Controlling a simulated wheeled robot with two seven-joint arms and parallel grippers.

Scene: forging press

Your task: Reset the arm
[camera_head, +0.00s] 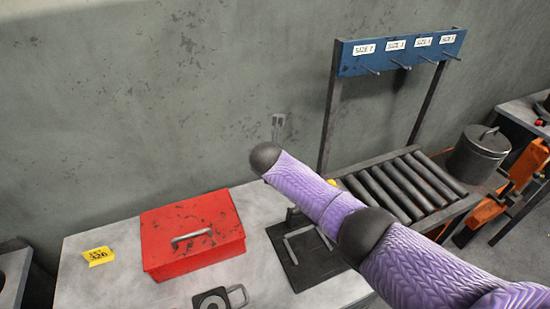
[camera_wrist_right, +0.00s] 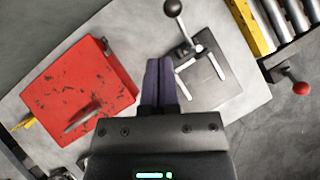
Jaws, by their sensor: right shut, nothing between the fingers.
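My right gripper (camera_wrist_right: 158,65) shows in the right wrist view. Its two dark purple fingers are together, with nothing between them. Below it lies a pale grey table, with the red box to its left and the black plate to its right. In the head view my purple right arm (camera_head: 305,190) reaches in from the lower right over the table and covers part of the plate. I cannot make out the gripper itself there. My left gripper is in neither view.
A red box (camera_head: 192,230) with a handle and a yellow tag (camera_head: 99,256) sit on the table (camera_head: 110,285). A black plate (camera_head: 315,266) carries a pale handle. Rollers (camera_head: 405,187) and a blue rack (camera_head: 402,52) stand right.

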